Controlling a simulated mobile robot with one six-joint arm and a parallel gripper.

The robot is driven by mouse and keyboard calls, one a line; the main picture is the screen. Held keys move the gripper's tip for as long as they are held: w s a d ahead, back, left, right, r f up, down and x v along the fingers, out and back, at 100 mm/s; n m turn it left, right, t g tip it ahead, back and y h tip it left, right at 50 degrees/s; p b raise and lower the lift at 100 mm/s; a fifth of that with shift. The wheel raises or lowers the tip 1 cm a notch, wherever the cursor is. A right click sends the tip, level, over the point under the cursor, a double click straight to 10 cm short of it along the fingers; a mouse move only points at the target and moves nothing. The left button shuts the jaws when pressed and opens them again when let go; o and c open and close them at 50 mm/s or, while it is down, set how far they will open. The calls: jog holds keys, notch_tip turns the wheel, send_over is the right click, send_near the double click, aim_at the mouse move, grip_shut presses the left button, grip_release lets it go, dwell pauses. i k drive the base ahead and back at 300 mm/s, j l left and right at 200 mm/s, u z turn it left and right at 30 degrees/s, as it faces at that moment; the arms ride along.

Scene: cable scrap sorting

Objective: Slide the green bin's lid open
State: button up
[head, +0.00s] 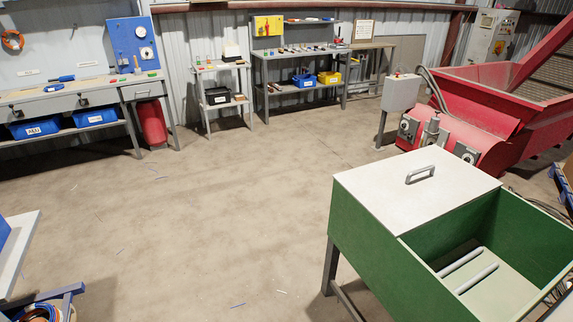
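The green bin (362,231) stands on grey legs at the lower right in the head view. Its flat pale lid (400,198) covers the far left part of the top. A grey bar handle (420,174) stands on the lid near its far edge. The near right part of the bin is uncovered. Two pale rods or tubes (476,279) lie on the bin's light floor there. My gripper is not in view.
Open concrete floor (215,205) lies left of the bin. A red machine (470,115) with a grey control box (401,92) stands behind it. Workbenches (75,100) line the back wall. A pale table corner (18,250) shows at lower left.

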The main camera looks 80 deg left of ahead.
aim_at(406, 192)
jog(key=u, duration=1.85)
jog(key=i+j, duration=0.3)
jog(key=i, duration=0.25)
jog(key=i+j+z, duration=0.1)
jog(key=i+j, duration=0.2)
jog(key=i, duration=0.2)
jog(key=i+j, duration=0.35)
jog(key=i, duration=0.2)
jog(key=i+j+z, duration=0.1)
jog(key=i+j, duration=0.25)
jog(key=i, duration=0.15)
